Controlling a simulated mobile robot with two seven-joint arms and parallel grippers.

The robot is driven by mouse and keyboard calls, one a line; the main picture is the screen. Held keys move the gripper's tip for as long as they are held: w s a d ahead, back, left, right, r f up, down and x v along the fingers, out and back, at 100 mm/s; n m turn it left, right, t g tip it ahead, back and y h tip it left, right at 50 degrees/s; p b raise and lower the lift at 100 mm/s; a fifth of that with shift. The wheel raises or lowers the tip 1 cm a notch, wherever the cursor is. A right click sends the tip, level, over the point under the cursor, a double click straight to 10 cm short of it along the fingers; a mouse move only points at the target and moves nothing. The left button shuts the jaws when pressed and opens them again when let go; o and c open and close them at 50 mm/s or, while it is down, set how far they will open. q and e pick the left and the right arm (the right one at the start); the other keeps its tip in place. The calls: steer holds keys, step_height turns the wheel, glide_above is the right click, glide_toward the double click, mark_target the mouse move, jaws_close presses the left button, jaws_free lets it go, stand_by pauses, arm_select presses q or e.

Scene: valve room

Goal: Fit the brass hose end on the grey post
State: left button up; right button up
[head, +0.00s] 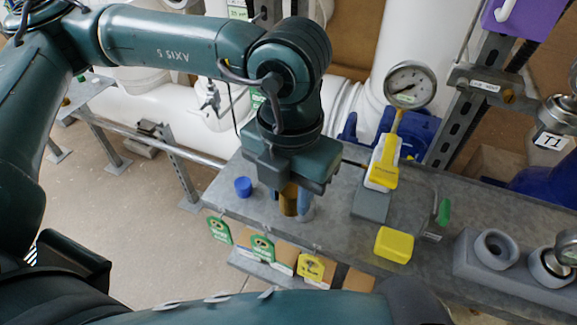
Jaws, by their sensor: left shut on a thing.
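My left gripper (289,190) points down over the grey metal bench, its palm hiding most of its fingers. The brass hose end (288,200) shows as a short brass-brown cylinder directly under the palm, between the fingers; the gripper is shut on it. Just right of it and close against it in the picture is a blue-grey upright cylinder (306,205), which may be the grey post. I cannot tell whether the hose end touches it or the bench. My right gripper is not in view.
On the bench (345,235) are a blue cap (243,187), a yellow block (394,244), and a yellow-and-white device (384,165) on a grey base. A grey holder with round sockets (495,250) is at right. A gauge (410,85) stands behind. Tags hang along the front edge.

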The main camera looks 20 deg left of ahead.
arm_select(q)
steer(key=shift+w+f, duration=0.2)
steer(key=shift+w, duration=0.5)
steer(key=w, duration=0.1)
steer(key=w+f, duration=0.1)
steer(key=w, duration=0.2)
steer(key=shift+w+d+f+p, duration=0.15)
steer(key=shift+w+f+p, duration=0.2)
steer(key=shift+w, duration=0.05)
steer(key=shift+w+f+b, duration=0.25)
steer(key=shift+f+b, duration=0.15)
steer(key=shift+f, duration=0.15)
steer(key=shift+f+b, duration=0.75)
steer(key=shift+b, duration=0.1)
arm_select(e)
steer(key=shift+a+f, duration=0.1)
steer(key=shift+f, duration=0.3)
arm_select(q)
steer(key=shift+f, duration=0.1)
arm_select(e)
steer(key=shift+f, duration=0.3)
arm_select(q)
steer(key=shift+s+b, duration=0.1)
steer(key=shift+b, duration=0.45)
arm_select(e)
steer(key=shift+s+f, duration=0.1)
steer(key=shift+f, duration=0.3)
